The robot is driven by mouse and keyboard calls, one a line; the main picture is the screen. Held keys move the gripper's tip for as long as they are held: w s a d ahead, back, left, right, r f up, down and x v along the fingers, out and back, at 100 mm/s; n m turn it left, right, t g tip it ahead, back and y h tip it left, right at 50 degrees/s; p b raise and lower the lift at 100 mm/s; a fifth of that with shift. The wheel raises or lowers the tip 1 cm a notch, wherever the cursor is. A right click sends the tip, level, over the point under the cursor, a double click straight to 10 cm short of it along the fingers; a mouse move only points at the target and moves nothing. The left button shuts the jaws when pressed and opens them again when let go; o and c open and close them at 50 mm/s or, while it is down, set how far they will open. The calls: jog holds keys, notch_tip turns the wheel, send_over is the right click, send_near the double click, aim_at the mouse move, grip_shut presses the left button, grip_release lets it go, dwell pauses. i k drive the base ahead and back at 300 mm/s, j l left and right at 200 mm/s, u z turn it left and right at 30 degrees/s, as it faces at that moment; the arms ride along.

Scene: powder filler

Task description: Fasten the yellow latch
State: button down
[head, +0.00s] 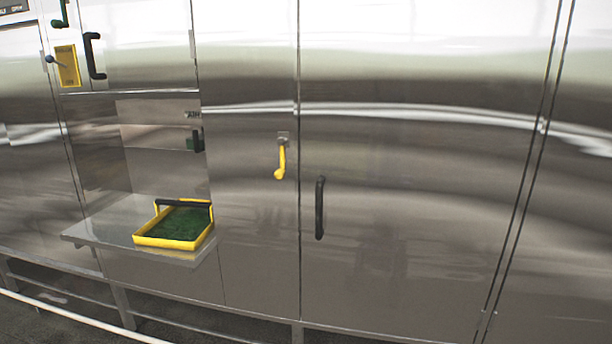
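The yellow latch (281,162) is on the steel cabinet front, just left of a vertical door seam. Its lever hangs down from a small grey mount, its lower end leaning slightly left. The steel door (420,220) to the right of the seam has a black vertical handle (319,207) and looks flush with the panel beside it. Whether the latch engages the door cannot be told. My gripper is not in view.
A steel shelf (95,232) juts out at the left, carrying a yellow tray (148,241) with a green inside and a dark handle. A white rail (75,315) runs along the floor at lower left. Black handle (94,56) and yellow panel (67,66) sit upper left.

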aim_at(282, 140)
jog(key=i+j+u, duration=0.15)
jog(key=u, duration=0.3)
jog(key=i+u, duration=0.25)
jog(key=u, duration=0.25)
jog(key=i+l+u, duration=0.15)
jog(key=i, duration=0.5)
jog(key=i+l+u, duration=0.15)
jog(key=i, duration=0.5)
